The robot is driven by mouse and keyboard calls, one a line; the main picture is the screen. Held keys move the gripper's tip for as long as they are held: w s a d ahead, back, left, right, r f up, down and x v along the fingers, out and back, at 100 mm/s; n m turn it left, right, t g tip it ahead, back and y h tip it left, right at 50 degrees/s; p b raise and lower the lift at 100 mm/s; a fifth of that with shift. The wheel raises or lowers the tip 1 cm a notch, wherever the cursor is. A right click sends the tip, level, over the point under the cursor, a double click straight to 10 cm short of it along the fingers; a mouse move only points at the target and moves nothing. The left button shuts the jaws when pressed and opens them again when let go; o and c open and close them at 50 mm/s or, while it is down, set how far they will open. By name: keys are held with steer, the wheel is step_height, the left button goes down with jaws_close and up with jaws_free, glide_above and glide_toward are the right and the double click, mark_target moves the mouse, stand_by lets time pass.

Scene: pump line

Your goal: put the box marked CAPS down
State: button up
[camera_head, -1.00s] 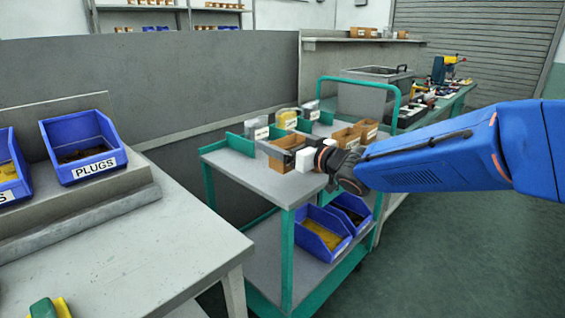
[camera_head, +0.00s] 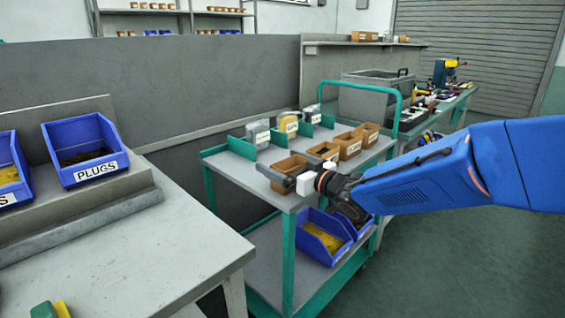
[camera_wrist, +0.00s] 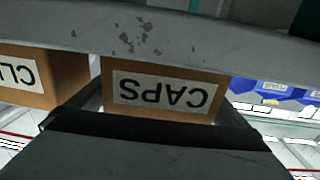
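The CAPS box (camera_head: 291,163) is a small open-topped brown box at the front edge of the cart's grey upper shelf (camera_head: 248,172). My gripper (camera_head: 290,179) reaches it from the front right, with a finger at each side. In the wrist view the CAPS box (camera_wrist: 165,95) appears upside down, its white label facing me, between the dark fingertips. The fingers look shut on its sides. Its base is at the grey shelf's edge (camera_wrist: 170,30) or very close to it; a small gap cannot be ruled out.
Another brown box (camera_wrist: 40,78), its label partly cut off, stands close beside CAPS. More brown boxes (camera_head: 349,146) line the shelf's right side. Green dividers and labelled packs (camera_head: 258,134) stand behind. Blue bins (camera_head: 325,235) sit on the lower shelf. A bench (camera_head: 130,250) is at left.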

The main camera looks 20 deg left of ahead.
steer(key=v, duration=1.7)
steer(key=shift+d+f, duration=0.2)
steer(key=shift+d, duration=0.1)
steer(key=shift+w, duration=0.15)
steer(key=w+d+m+t+h, duration=0.2)
steer(key=d+m+t+h, duration=0.15)
steer(key=d, duration=0.45)
steer(key=w+d+m+t+h, duration=0.2)
steer(key=w+d+h, duration=0.15)
steer(key=d, duration=0.55)
steer(key=s+d+f+m+h, duration=0.1)
steer(key=s+d+m+h, duration=0.15)
steer(key=d, duration=0.45)
steer(key=s+d+f+m+h, duration=0.1)
steer(key=s+d+f+h, duration=0.1)
steer(key=d+h, duration=0.3)
steer(key=s+d+f+m+g+h, duration=0.2)
steer(key=s+d+f+m+g, duration=0.15)
steer(key=s+d, duration=0.65)
steer(key=s+d+f+g, duration=0.1)
steer(key=s+f+g, duration=0.1)
steer(key=s, duration=0.5)
steer(key=s+d+f+g, duration=0.1)
steer(key=s+f+g, duration=0.1)
steer(key=s, duration=0.6)
steer(key=shift+f+m+g, duration=0.3)
steer(key=shift+f+m, duration=0.05)
steer(key=shift+f, duration=0.2)
